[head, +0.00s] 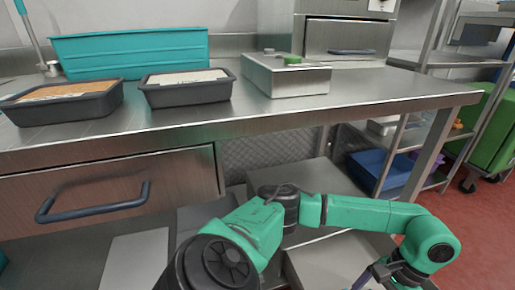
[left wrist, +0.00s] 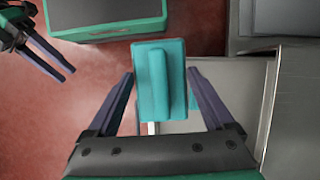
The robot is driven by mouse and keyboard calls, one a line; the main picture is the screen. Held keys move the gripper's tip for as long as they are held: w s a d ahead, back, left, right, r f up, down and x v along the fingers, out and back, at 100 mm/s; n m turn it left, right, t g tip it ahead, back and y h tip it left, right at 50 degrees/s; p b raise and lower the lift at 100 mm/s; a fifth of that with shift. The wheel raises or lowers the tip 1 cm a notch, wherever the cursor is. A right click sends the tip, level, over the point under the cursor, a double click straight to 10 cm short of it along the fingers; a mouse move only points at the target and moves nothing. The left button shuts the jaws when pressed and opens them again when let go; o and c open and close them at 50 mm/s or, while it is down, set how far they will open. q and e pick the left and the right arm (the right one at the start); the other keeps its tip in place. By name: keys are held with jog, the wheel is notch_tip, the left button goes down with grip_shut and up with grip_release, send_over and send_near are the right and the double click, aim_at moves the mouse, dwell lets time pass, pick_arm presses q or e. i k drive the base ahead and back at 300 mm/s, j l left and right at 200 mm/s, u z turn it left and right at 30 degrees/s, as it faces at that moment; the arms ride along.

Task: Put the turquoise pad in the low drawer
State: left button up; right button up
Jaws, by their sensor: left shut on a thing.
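The turquoise pad (left wrist: 152,82), a block with a raised rib, is between the fingers of my left gripper (left wrist: 162,74) in the left wrist view. My left gripper is shut on it. In the head view my left gripper (head: 370,278) is at the bottom right, partly cut off, and the pad does not show. An open low drawer (head: 325,262) lies under my left forearm; it also shows at the right of the left wrist view (left wrist: 268,105). The pad is beside and partly over its edge. My right gripper (left wrist: 66,73) is at the upper left there, its opening unclear.
The steel counter (head: 215,118) holds two dark trays (head: 186,92), a turquoise bin (head: 130,52) and a metal box (head: 285,75). A closed upper drawer (head: 110,185) is at left. Shelving with a blue bin (head: 375,170) stands right. Red floor (head: 480,220) is open at right.

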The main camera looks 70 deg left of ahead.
aim_at(333, 273)
jog(key=l+u, duration=0.2)
jog(key=u, duration=0.3)
jog(key=l+u, duration=0.15)
jog(key=u, duration=0.3)
jog(key=l+u, duration=0.2)
jog(key=u, duration=0.3)
jog(key=k+j, duration=0.05)
